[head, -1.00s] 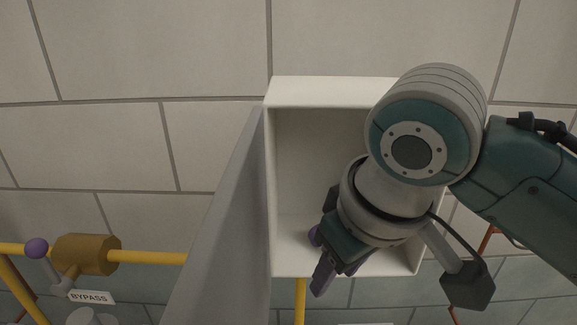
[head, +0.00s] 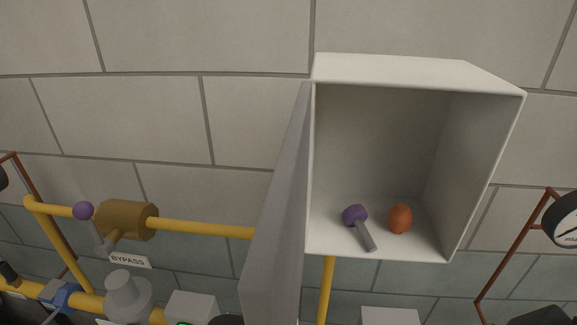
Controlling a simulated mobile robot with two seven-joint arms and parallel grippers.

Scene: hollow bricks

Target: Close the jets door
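A white box-shaped cabinet (head: 470,75) is fixed to the brick wall, its front open toward me. Its grey door (head: 278,210) is hinged on the left side and stands wide open, seen nearly edge-on. Inside on the cabinet floor are a purple-knobbed lever with a grey stem (head: 355,216) and an orange rounded object (head: 400,218), side by side and slightly apart. No label reading "jets" is visible. Neither of my grippers shows in the head view.
A yellow pipe (head: 205,227) with a brown valve body (head: 127,220) and a purple-knobbed handle (head: 83,211) runs left of the door, above a "BYPASS" label (head: 130,260). A round gauge (head: 566,220) and a red-brown pipe (head: 512,250) are at right. Space before the cabinet looks clear.

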